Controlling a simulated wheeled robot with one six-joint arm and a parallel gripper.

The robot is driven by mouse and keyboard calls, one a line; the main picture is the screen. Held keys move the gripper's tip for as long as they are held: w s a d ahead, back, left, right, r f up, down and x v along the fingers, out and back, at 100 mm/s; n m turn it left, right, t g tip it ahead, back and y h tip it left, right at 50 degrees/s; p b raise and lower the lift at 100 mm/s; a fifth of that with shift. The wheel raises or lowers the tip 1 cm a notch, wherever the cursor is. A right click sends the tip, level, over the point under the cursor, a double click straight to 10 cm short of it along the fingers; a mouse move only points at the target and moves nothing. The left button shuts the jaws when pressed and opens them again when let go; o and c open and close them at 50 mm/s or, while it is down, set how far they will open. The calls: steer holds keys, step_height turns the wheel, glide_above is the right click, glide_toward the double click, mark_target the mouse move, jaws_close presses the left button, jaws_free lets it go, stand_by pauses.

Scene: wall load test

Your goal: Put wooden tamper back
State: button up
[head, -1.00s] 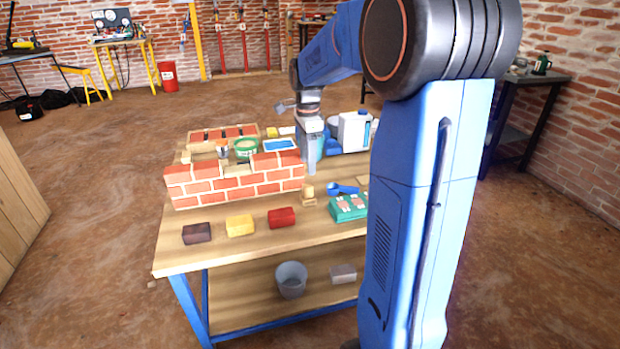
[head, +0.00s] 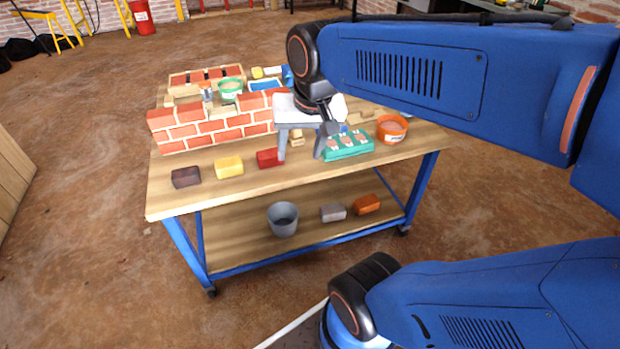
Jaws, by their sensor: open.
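A small pale wooden piece, which looks like the wooden tamper (head: 297,138), stands on the workbench to the right of the brick wall. It shows in the gap between the fingers of my gripper (head: 300,157) and is partly hidden by it. My gripper is open, points down, and appears empty. I cannot tell how far it is from the tamper in depth.
The brick wall (head: 215,129) stands left of my gripper. A red brick (head: 268,158), yellow brick (head: 229,167) and dark brick (head: 186,177) lie in front. The bench's front edge is clear.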

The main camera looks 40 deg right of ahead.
steer(key=s+a+f+n+t, duration=0.1)
steer(key=s+a+f+n, duration=0.1)
steer(key=s+n, duration=0.3)
steer(key=shift+s+f, duration=0.6)
steer(key=shift+s, duration=0.15)
steer(key=shift+d, duration=0.1)
